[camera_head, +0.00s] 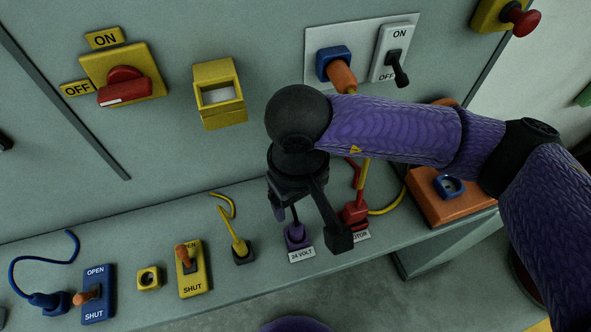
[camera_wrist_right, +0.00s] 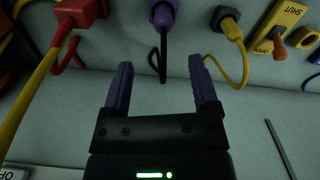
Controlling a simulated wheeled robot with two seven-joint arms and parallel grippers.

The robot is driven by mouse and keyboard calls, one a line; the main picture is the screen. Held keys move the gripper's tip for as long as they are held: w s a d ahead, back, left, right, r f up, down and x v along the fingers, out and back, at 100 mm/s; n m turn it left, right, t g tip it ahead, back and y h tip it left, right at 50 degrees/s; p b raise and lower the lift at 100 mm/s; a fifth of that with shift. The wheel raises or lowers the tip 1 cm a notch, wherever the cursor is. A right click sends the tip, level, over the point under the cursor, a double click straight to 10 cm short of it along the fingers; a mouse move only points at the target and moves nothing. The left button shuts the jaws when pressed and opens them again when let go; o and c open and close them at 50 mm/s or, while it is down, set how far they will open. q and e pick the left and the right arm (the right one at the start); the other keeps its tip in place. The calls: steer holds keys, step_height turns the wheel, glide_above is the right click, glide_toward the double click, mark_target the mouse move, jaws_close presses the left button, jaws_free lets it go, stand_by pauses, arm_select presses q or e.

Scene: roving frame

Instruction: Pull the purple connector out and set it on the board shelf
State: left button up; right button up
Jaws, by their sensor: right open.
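The purple connector (camera_head: 297,237) sits in its black socket on the ledge (camera_head: 228,280), behind a label reading 24 VOLT. A dark cable rises from it. It also shows at the top of the right wrist view (camera_wrist_right: 163,14), with its cable looping down. My right gripper (camera_head: 308,225) is open and empty over the connector in the head view. In the wrist view its two purple fingers (camera_wrist_right: 161,64) stand apart, with the connector beyond them, roughly in line with the gap and not between the tips. No separate board shelf can be told apart from the ledge. My left gripper is out of view.
A red connector (camera_head: 355,214) with a yellow cable is close on the right. A yellow plug (camera_head: 241,247) is on the left, beside a yellow switch (camera_head: 193,268). An orange box (camera_head: 462,208) stands right. A yellow holder (camera_head: 219,95) is on the wall.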

mark_target(297, 226)
steer(key=f, duration=0.3)
steer(key=f+b, duration=0.1)
steer(key=f, duration=0.5)
steer(key=shift+s+f, duration=0.2)
steer(key=shift+s, duration=0.1)
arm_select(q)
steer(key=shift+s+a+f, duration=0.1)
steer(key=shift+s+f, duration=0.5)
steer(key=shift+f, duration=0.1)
arm_select(e)
jaws_close()
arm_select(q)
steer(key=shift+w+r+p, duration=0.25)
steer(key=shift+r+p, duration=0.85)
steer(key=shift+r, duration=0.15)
arm_select(e)
steer(key=shift+r, duration=2.35)
